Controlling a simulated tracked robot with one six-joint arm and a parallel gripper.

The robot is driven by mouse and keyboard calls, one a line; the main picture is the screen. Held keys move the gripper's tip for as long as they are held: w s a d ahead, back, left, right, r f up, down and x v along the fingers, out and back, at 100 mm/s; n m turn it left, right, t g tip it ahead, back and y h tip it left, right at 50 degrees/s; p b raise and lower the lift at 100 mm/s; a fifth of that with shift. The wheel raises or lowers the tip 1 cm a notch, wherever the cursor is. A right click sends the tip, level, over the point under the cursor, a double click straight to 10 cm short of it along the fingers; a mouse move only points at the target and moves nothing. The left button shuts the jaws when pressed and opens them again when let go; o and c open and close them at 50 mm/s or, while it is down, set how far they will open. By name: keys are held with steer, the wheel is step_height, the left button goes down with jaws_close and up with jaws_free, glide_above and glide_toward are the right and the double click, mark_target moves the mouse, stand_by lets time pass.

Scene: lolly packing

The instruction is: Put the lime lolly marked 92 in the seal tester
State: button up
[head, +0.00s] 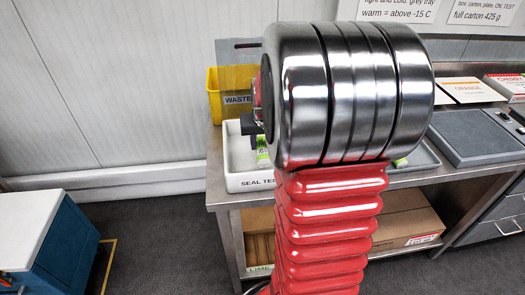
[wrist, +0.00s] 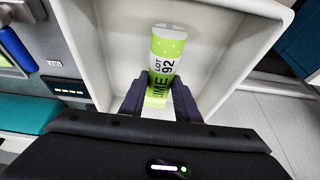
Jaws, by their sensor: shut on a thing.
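The lime lolly (wrist: 166,50), a green and white packet marked LOT 92, is between the fingers of my gripper (wrist: 158,92) in the wrist view. My gripper is shut on it. The lolly is inside the white-walled seal tester (wrist: 112,45); I cannot tell whether it touches the floor. In the head view the lolly (head: 263,152) shows partly at the white seal tester (head: 245,182), below the dark fingers. My arm hides most of the gripper and the tester's right part there.
A yellow waste bin (head: 213,92) stands behind the tester. A grey tray (head: 424,153) with a bit of green is partly hidden by my arm. A flat grey plate (head: 475,135) and cartons lie to the right. A blue cabinet (head: 60,250) stands at lower left.

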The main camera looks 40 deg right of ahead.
steer(key=shift+s+f, duration=0.1)
steer(key=shift+f, duration=1.75)
steer(key=o, duration=1.1)
steer(key=shift+f, duration=0.1)
steer(key=shift+c, duration=0.2)
steer(key=v, duration=1.2)
